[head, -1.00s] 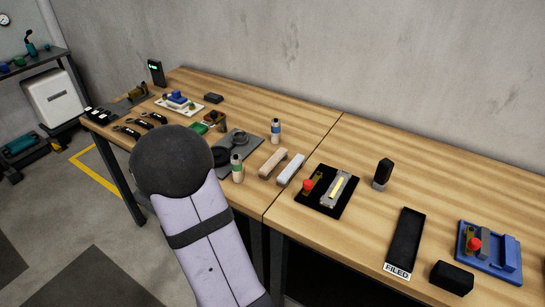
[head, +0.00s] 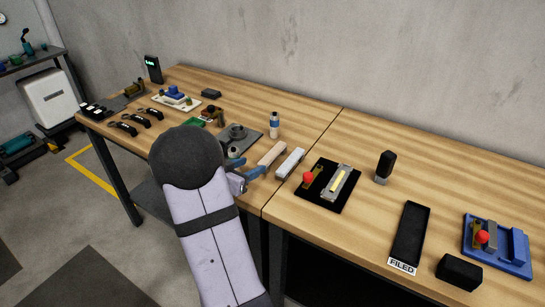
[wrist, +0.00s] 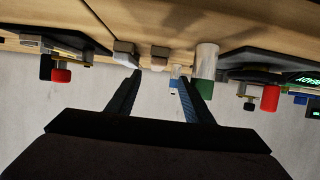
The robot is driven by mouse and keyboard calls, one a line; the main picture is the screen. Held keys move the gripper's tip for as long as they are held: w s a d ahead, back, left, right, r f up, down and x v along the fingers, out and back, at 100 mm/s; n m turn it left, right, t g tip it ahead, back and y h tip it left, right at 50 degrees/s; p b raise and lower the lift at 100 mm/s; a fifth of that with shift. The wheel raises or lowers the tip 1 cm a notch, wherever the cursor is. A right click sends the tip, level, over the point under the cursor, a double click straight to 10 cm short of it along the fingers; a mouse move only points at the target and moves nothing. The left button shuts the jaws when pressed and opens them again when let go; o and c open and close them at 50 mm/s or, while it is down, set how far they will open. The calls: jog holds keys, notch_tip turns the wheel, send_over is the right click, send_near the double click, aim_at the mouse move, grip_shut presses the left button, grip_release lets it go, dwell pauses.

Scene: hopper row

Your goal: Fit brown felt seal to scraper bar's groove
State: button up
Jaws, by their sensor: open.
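My gripper (head: 250,174) is open and empty at the table's front edge, beside the tan block (head: 272,153); its two fingers (wrist: 160,77) also show in the wrist view. I cannot clearly pick out a brown felt seal or a scraper bar's groove. A grey metal bar with a yellow strip (head: 339,180) lies in a black tray (head: 345,207) with a red-knobbed clamp (head: 309,178). A white-grey block (head: 290,162) lies right of the tan one. In the wrist view, both blocks and a green-ended bottle (wrist: 206,68) lie beyond the fingers.
A blue-labelled bottle (head: 274,125) stands behind the blocks. A grey mat (head: 255,140) holds round dark parts. To the right are an upright black tool (head: 385,166), a "FILED" tray (head: 409,233), a black block (head: 459,272) and a blue fixture (head: 515,264).

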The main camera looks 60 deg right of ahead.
aim_at(265, 160)
jog(key=shift+s+p+x, duration=0.15)
jog(key=shift+p+x, duration=0.1)
jog(key=shift+x, duration=1.55)
jog(key=shift+s+p+x, duration=0.1)
jog(key=shift+p+x, duration=0.1)
jog(key=shift+x, duration=1.55)
jog(key=c, duration=1.1)
notch_tip(265, 160, up, 10)
jog(key=shift+p, duration=0.4)
